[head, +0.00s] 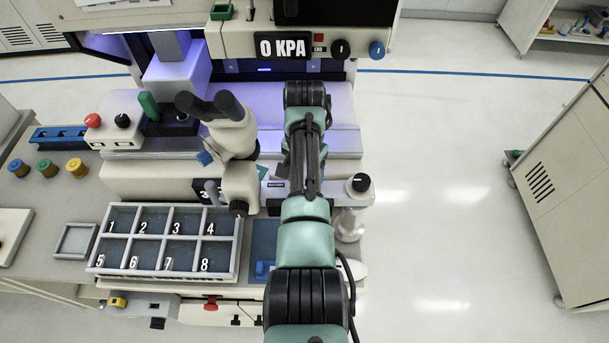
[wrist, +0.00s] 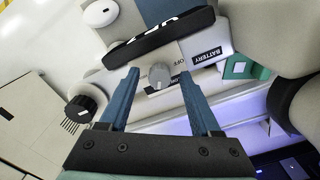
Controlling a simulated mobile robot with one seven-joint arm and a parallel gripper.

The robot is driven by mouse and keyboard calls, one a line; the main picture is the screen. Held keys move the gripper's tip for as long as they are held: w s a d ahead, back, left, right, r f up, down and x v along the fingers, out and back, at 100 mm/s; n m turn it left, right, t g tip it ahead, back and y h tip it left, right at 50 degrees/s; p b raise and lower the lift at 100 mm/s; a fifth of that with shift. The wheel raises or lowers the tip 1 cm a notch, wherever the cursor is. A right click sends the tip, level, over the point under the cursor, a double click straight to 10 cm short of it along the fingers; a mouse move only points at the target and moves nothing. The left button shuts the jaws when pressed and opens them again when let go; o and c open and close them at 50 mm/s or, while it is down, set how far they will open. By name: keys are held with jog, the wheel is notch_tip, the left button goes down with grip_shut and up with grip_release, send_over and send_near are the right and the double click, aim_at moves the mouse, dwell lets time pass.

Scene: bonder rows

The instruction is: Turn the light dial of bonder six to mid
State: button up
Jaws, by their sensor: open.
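My gripper (wrist: 159,78) is open in the wrist view, its two blue fingers apart. A small grey round knob (wrist: 159,72) shows between the fingertips; I cannot tell whether they touch it. "OFF" is printed beside it, and a label below it is partly hidden. A black ridged dial (wrist: 82,108) with a pale mark lies left of the left finger. A black dial also shows in the head view (head: 361,183), right of my arm on the bonder (head: 130,180). In the head view my arm covers the fingertips. Which knob is the light dial is not readable.
A microscope (head: 232,135) stands just left of my arm. A numbered tray (head: 165,273) sits in front of it. A "0 KPA" display (head: 283,48) with knobs is above. In the wrist view a "BATTERY" label (wrist: 207,57) is near the right finger. The floor at right is clear.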

jog(key=shift+r, duration=0.1)
notch_tip(320, 180, up, 13)
jog(key=p, duration=0.1)
dwell(0.3)
dwell(0.6)
